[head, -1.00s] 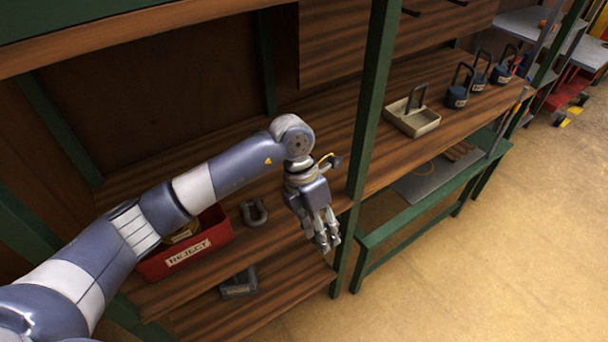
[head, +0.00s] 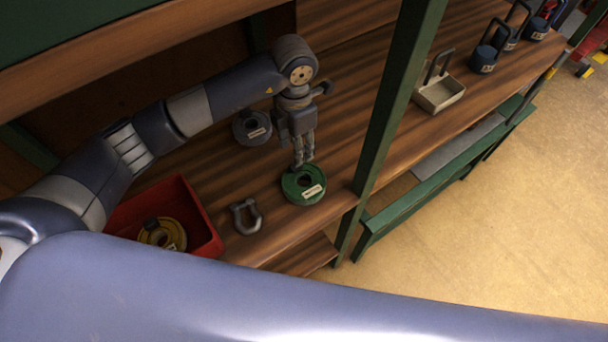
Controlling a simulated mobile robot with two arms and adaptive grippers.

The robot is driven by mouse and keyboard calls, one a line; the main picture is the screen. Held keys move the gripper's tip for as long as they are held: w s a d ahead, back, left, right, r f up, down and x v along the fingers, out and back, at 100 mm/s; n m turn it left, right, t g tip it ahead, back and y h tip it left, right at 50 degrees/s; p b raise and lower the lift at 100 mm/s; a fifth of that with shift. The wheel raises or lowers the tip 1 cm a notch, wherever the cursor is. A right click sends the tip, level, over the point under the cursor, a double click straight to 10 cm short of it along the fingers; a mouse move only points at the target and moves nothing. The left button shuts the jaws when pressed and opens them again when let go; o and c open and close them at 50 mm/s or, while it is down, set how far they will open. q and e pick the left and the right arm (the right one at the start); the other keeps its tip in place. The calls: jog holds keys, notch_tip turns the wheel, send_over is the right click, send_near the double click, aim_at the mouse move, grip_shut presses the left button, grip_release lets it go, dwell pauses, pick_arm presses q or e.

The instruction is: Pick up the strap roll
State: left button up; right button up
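A green strap roll (head: 293,197) with a white label lies flat on the wooden shelf near its front edge. A dark grey-blue roll (head: 243,136) with a label lies farther back on the shelf. A yellow roll (head: 172,238) lies in the red bin (head: 207,210). My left gripper (head: 303,164) points down at the back edge of the green roll. Its fingers look close together, and I cannot tell whether they touch the roll or how far they are open. My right gripper is out of view.
A grey shackle (head: 245,216) lies between the red bin and the green roll. A green post (head: 390,110) stands right of the gripper. Beyond it are a beige tray (head: 440,97) and several dark padlocks (head: 484,60). One of my arm links covers the bottom.

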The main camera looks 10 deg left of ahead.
pick_arm(q)
jog(key=shift+f, duration=0.9)
jog(key=shift+w+f+p, duration=0.15)
jog(key=shift+f+p, duration=0.2)
notch_tip(320, 180, down, 3)
jog(key=shift+f+p, duration=0.2)
jog(key=shift+p, duration=0.7)
jog(key=shift+f, duration=0.65)
jog(key=shift+w+f, duration=0.1)
jog(key=shift+w, duration=0.05)
jog(key=shift+c, duration=1.1)
grip_shut()
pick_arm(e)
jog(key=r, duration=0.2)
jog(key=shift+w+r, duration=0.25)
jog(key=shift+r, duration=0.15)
